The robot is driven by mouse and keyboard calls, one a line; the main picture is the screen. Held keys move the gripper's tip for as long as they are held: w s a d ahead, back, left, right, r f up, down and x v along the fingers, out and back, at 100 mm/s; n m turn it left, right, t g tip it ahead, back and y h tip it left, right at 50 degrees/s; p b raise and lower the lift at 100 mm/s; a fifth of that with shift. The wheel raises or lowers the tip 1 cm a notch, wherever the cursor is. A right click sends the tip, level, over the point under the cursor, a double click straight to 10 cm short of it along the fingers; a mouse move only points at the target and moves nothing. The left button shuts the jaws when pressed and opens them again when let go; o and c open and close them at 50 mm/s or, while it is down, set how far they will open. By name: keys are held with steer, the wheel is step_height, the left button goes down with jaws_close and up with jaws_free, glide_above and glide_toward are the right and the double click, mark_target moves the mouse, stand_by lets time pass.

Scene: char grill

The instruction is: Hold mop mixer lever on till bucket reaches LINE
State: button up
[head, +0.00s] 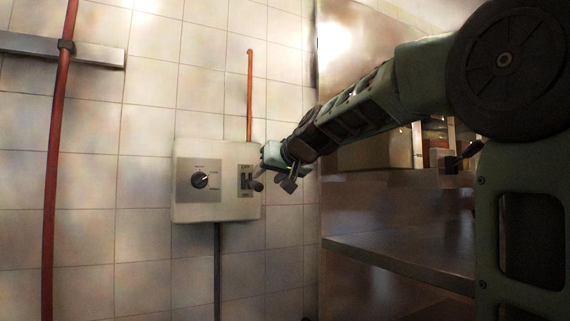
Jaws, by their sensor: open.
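A pale wall box (217,211) is fixed to the tiled wall. Its left plate carries a round black dial (200,180). Its right plate (246,193) has a dark slot, and a short lever with a dark rounded knob (258,186) sticks out from it. My gripper (265,176) is at the box's right edge, open, with its fingers close to the lever. I cannot tell whether they touch it. My arm reaches in from the right. The bucket and its line are not in view.
A red pipe (58,170) runs down the wall at left, and a thinner red pipe (249,95) enters the box from above. A grey conduit (217,270) leaves below. A metal shelf (400,265) and steel panel stand at right, under my arm.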

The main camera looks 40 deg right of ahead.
steer(key=b+v, duration=0.7)
steer(key=shift+s+b, duration=0.3)
steer(key=shift+b, duration=0.05)
steer(key=shift+r, duration=0.1)
steer(key=shift+a, duration=0.1)
stand_by(0.3)
